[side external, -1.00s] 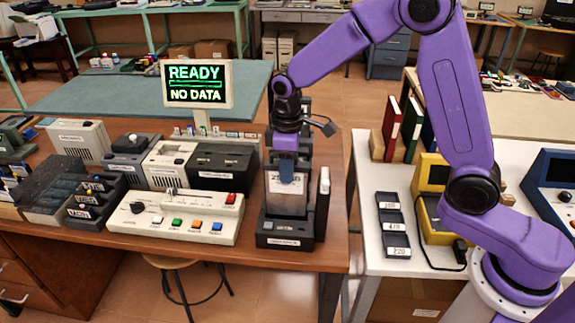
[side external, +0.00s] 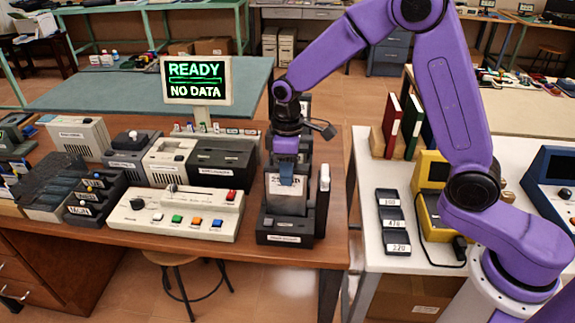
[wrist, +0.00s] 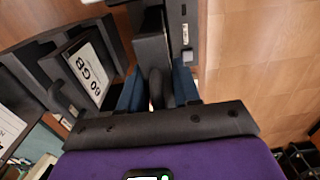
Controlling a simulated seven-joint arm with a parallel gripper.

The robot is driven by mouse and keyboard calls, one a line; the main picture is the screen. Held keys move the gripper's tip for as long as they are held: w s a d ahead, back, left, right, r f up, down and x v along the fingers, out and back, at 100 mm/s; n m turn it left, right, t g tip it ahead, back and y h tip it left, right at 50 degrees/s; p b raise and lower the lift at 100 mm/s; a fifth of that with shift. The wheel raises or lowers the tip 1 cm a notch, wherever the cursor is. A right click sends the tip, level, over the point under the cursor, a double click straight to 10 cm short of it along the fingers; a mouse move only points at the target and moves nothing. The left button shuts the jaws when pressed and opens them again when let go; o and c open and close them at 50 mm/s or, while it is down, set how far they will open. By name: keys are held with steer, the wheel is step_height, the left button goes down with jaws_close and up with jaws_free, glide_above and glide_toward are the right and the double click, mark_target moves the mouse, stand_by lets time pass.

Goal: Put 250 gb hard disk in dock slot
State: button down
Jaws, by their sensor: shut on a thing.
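A grey hard disk (side external: 286,203) stands upright at the dark dock (side external: 285,239) on the brown table. Its label is partly covered by a blue finger; the part showing seems to begin with 2. My gripper (side external: 286,178) is shut on its upper part, from above. In the wrist view my gripper (wrist: 158,92) has its blue fingers on either side of a narrow dark body. The disk's lower end is at or just above the dock base; I cannot tell whether it is in the slot.
A pale upright cartridge (side external: 324,184) stands close at the dock's right. A control panel (side external: 178,212) with coloured buttons lies at its left. A screen (side external: 197,81) reads READY, NO DATA. A labelled black rack (side external: 393,224) is on the white table.

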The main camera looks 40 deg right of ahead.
steer(key=shift+f, duration=1.5)
steer(key=c, duration=0.7)
jaws_free()
steer(key=shift+r, duration=3.95)
steer(key=shift+s, duration=0.1)
